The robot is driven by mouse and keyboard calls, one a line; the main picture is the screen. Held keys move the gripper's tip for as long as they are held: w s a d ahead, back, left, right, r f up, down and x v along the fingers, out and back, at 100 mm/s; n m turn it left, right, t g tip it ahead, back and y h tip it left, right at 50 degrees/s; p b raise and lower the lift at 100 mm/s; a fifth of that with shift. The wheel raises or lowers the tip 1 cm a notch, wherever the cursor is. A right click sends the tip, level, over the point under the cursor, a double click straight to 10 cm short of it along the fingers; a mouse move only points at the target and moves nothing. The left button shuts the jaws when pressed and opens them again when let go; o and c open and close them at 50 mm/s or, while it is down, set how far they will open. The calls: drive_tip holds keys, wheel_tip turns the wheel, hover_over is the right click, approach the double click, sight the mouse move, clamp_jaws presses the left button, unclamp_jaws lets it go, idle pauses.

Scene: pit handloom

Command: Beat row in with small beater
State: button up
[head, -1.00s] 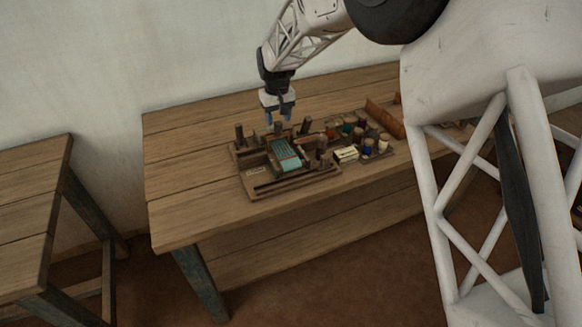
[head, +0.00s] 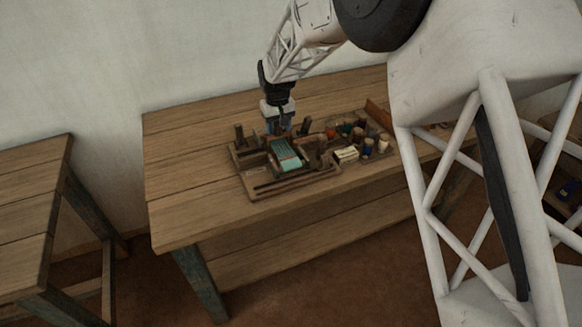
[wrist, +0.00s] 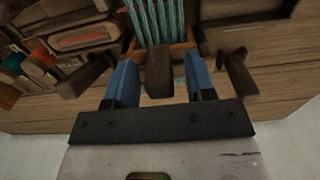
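The small loom (head: 262,190) stands on the bench with teal warp threads (head: 287,155) in its middle; the threads also show at the top of the wrist view (wrist: 158,18). My gripper (head: 278,128) is low over the loom's back edge, pointing down. In the wrist view its two blue fingers (wrist: 160,65) are open. A brown wooden block (wrist: 159,74), seemingly the small beater's handle, stands between them with a gap on each side. The beater's lower part is hidden.
Wooden posts (wrist: 238,75) of the loom stand close beside my fingers. A shuttle-like piece with a red-orange inset (wrist: 85,38) lies on one side. A tray with several thread spools (head: 368,147) is right of the loom. The bench's left part (head: 185,170) is clear.

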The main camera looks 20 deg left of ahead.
drive_tip(key=c, duration=0.7)
drive_tip(key=shift+o, duration=0.2)
drive_tip(key=shift+s+d, duration=0.1)
drive_tip(key=s+d, duration=0.5)
drive_tip(key=shift+s+d, duration=0.25)
drive_tip(key=shift+s, duration=0.05)
idle(0.4)
idle(0.5)
